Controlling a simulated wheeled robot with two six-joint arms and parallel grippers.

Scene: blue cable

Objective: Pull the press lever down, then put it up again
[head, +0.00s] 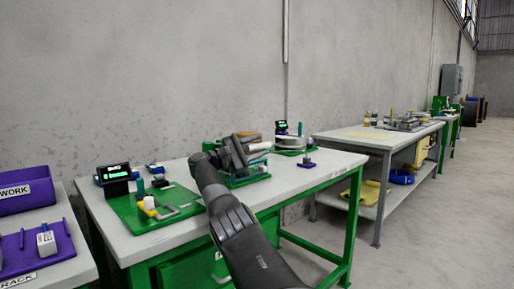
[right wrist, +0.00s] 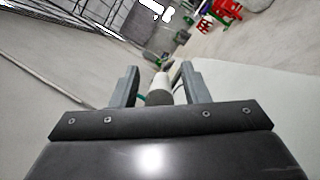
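The press (head: 247,180) stands on the table with a green base, largely hidden behind my right arm and gripper. A pale cylindrical bar (head: 259,147), which looks like the press lever's grip, sticks out just beyond my right gripper (head: 247,148). In the right wrist view the pale cylinder (right wrist: 159,90) lies between the two fingers of my right gripper (right wrist: 157,85), with a gap on its left side. The fingers are apart, and I see no firm hold on it. How the rest of the lever is angled is hidden. My left gripper is not in view.
A green board (head: 150,214) with small parts and a display (head: 115,173) is on the table's left. Another green fixture with a display (head: 282,127) is behind. A purple tray (head: 28,250) is far left. The table's right part is mostly clear.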

